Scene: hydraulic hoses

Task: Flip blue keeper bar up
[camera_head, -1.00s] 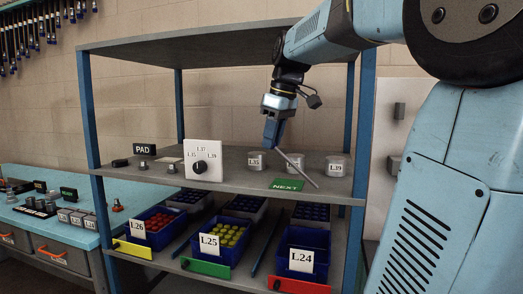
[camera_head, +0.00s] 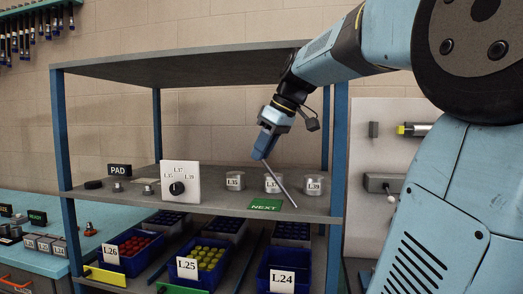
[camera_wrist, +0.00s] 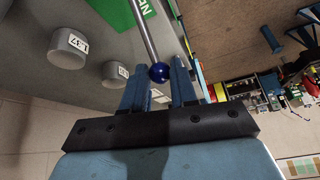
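A thin grey bar (camera_head: 282,186) slants from my gripper (camera_head: 263,157) down to the right, its lower end near the shelf's front edge. In the wrist view the bar (camera_wrist: 145,33) ends in a dark blue ball (camera_wrist: 159,72), which sits between my two fingers (camera_wrist: 160,80), so my gripper appears shut on the ball end. I take this for the blue keeper bar. The bar stands at a steep tilt, not upright. Its lower pivot is too small to make out.
Labelled grey cylinders L35 (camera_head: 235,181), L37 (camera_head: 272,183) and L39 (camera_head: 314,187) stand close behind the bar. A green NEXT card (camera_head: 264,204) lies below it. A dial panel (camera_head: 180,182) is to the left. The upper shelf (camera_head: 180,62) hangs above.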

